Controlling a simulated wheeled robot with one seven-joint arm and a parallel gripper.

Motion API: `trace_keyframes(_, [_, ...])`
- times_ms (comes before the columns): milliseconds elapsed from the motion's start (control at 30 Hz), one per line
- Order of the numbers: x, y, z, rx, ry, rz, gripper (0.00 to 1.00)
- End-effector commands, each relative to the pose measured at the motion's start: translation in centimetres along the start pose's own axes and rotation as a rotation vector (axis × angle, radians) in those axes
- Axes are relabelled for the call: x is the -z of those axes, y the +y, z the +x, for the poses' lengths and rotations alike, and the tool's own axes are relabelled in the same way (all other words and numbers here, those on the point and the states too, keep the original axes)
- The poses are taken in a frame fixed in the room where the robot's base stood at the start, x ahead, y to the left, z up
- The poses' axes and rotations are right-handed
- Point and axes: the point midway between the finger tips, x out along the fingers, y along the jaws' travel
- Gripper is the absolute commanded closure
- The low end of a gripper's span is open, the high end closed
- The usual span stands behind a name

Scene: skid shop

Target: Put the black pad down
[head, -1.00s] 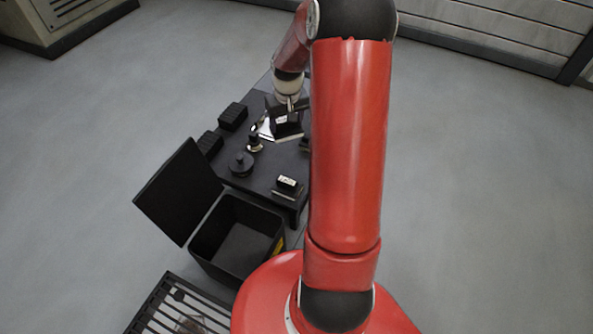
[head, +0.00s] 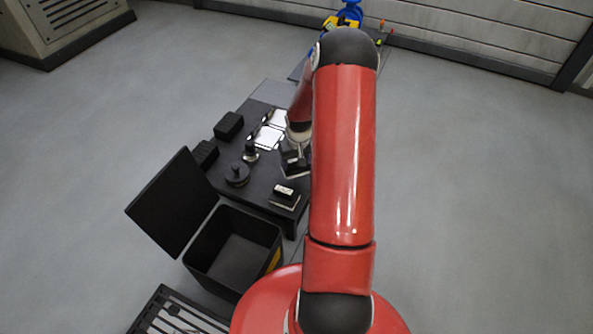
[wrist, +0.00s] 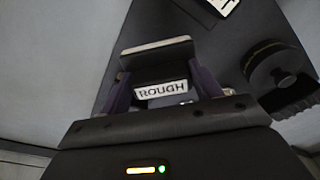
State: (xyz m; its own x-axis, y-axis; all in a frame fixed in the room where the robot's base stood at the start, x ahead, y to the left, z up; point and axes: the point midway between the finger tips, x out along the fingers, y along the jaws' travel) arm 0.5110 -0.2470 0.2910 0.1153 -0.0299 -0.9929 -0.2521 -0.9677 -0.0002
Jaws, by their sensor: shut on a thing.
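My gripper (head: 295,158) is shut on the black pad (wrist: 162,82), whose white label reads "ROUGH" in the wrist view. Both fingers press on its sides. In the head view the pad (head: 294,169) is low at the right edge of the dark table (head: 264,190), partly hidden by my gripper and arm. A dark piece with a pale edge (wrist: 157,48) shows just beyond the label; I cannot tell whether it is part of the pad. I cannot tell whether the pad touches the table.
A small block with a white label (head: 285,195) sits nearer on the table. A round black knobbed piece (head: 237,174), a small stamp-like piece (head: 250,153), two black blocks (head: 228,125) and white sheets (head: 267,137) lie left and behind. An open black bin (head: 235,250) stands in front.

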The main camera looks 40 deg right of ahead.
Motion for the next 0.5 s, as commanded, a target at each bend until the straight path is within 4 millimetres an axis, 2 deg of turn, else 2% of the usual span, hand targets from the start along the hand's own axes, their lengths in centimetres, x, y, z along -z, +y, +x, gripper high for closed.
trace_keyframes(133, [-0.2,0.0,1.3,0.0,-0.003,-0.001,0.58])
trace_keyframes(333, [-0.6,-0.1,4.2,0.001,-0.003,-0.001,0.58])
trace_keyframes(500, [-0.5,0.0,4.3,0.0,0.0,-0.002,0.58])
